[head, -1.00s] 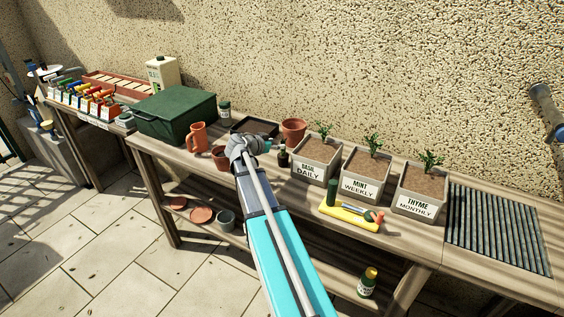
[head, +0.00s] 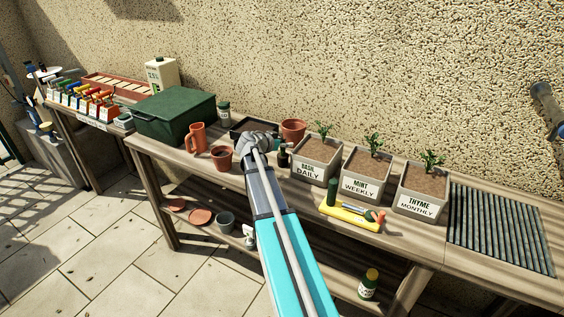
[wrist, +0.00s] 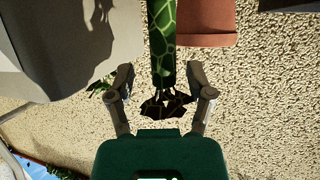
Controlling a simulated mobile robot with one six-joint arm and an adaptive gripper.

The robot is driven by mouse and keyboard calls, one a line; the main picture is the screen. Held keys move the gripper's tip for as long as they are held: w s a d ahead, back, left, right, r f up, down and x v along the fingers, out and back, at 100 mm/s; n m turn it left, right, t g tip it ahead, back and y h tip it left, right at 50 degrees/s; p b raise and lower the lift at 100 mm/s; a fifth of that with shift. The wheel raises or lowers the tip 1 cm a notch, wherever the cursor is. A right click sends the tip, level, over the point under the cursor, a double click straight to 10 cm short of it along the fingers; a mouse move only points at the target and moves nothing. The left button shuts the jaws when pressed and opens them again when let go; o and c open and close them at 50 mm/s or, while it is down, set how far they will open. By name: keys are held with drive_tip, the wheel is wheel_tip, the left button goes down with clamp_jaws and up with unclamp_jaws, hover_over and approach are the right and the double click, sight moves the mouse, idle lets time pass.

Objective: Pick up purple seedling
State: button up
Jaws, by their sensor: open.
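In the wrist view, my gripper (wrist: 162,78) is open, with one finger on each side of a green patterned upright piece and a cluster of dark, jagged leaves (wrist: 165,107). This looks like the seedling, but its leaves look nearly black, so I cannot confirm purple. I cannot tell whether the fingers touch it. In the head view, my gripper (head: 262,142) is over the bench, left of a small dark item (head: 283,158) beside the basil planter, perhaps the same thing. The gripper's fingertips are hard to make out there.
The basil planter (head: 308,172) stands close on the right and a terracotta pot (head: 293,131) behind. A black tray (head: 240,128) and a small pot (head: 222,158) are at the left. A yellow tool tray (head: 350,214) lies in front of the planters.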

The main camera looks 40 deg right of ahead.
clamp_jaws()
idle(0.4)
drive_tip(key=shift+r, duration=0.1)
idle(0.3)
wheel_tip(320, 180, up, 10)
drive_tip(key=p, duration=1)
idle(0.5)
drive_tip(key=shift+w+a, duration=0.1)
drive_tip(key=shift+w, duration=0.05)
